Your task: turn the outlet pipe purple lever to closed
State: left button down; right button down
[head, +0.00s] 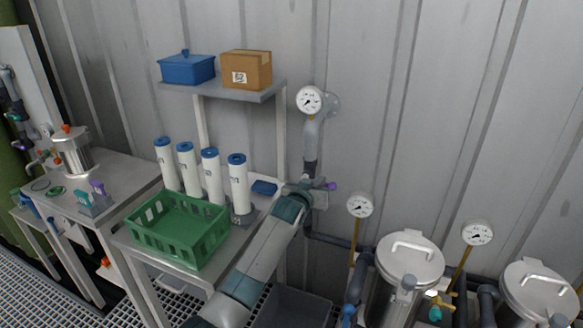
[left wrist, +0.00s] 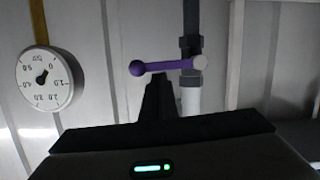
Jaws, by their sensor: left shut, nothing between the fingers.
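The purple lever (left wrist: 165,67) has a round knob at its left end and a pale pivot at its right end. In the left wrist view it lies nearly level, reaching left from the dark upright outlet pipe (left wrist: 191,22). In the head view only its purple knob (head: 332,186) shows clearly, just past my left gripper (head: 319,184). My left gripper is shut and empty. Its dark fingers (left wrist: 158,88) are seen just below the lever in the left wrist view; whether they touch it I cannot tell. My arm and gripper hide part of the pipe. My right gripper is not in view.
A pressure gauge (head: 310,100) tops the pipe by the wall. A table left of my arm holds a green crate (head: 180,245) and several white cartridges (head: 239,185). Lidded steel vessels (head: 409,262) and more gauges stand to the right. A shelf (head: 225,92) is above.

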pick_arm(q)
jog(key=shift+d+f, duration=0.1)
jog(key=shift+f, duration=0.1)
dwell(0.5)
jog(key=shift+r, duration=0.15)
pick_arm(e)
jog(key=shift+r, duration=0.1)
